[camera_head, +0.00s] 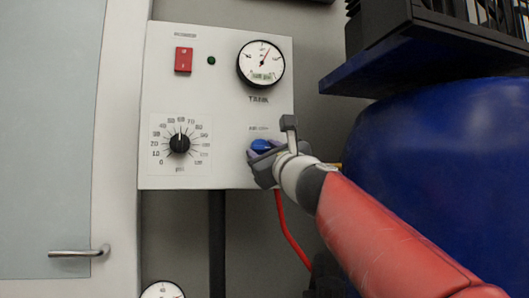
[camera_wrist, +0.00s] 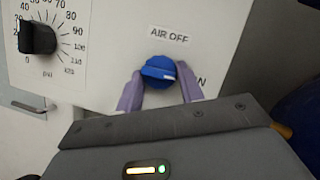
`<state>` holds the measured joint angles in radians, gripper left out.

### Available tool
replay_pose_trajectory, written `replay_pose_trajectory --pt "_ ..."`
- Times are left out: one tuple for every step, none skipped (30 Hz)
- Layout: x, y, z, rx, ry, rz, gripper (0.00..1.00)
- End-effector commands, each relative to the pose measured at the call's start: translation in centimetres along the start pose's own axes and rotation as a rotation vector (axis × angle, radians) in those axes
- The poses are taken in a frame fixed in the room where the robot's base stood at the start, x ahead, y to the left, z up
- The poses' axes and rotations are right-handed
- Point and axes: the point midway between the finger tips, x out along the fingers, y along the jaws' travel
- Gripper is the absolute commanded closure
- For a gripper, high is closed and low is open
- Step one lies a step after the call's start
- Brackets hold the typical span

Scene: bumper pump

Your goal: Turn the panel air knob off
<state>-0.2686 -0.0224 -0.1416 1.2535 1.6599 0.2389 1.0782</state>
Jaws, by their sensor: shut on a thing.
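The blue air knob (camera_head: 261,145) sits at the lower right of the white panel (camera_head: 220,110). In the wrist view the knob (camera_wrist: 158,70) lies between the two purple fingers of my gripper (camera_wrist: 158,82), which is shut on it. A label above it reads "AIR OFF", and an "N" shows to its right, the rest of that word hidden by the knob and finger. The knob's grip bar looks roughly level, slightly tilted. In the head view my gripper (camera_head: 262,158) reaches in from the right and covers part of the knob.
A black dial knob (camera_head: 179,144) with a numbered scale is left on the panel. A red switch (camera_head: 183,60), a green light (camera_head: 211,61) and a tank gauge (camera_head: 261,63) are above. A large blue tank (camera_head: 450,160) stands close at right. A red hose (camera_head: 288,230) hangs below.

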Motion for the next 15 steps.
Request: replay_pose_trajectory --pt "0.0 -0.01 -0.03 -0.006 0.0 0.003 0.85" --pt "0.0 -0.02 -0.03 -0.012 0.0 0.005 0.85" --pt "0.0 -0.03 -0.04 -0.023 0.001 0.009 0.85" --pt "0.0 -0.04 -0.04 -0.031 0.0 0.013 0.85" --pt "0.0 -0.05 -0.04 -0.042 0.0 0.017 0.85" --pt "0.0 -0.1 -0.04 -0.058 0.0 0.023 0.85" --pt "0.0 -0.14 -0.05 -0.072 0.001 0.028 0.85" --pt "0.0 -0.16 -0.03 -0.088 0.0 0.035 0.85" --pt "0.0 -0.18 -0.03 -0.112 0.0 0.045 0.85" --pt "0.01 -0.19 -0.05 -0.132 0.001 0.053 0.85" --pt "0.02 -0.19 -0.06 -0.152 0.001 0.062 0.85" --pt "0.03 -0.26 -0.07 -0.182 0.001 0.073 0.85" --pt "0.04 -0.28 -0.06 -0.206 0.001 0.084 0.85" --pt "0.05 -0.31 -0.06 -0.23 0.001 0.093 0.85" --pt "0.05 -0.31 -0.05 -0.263 0.001 0.109 0.85"
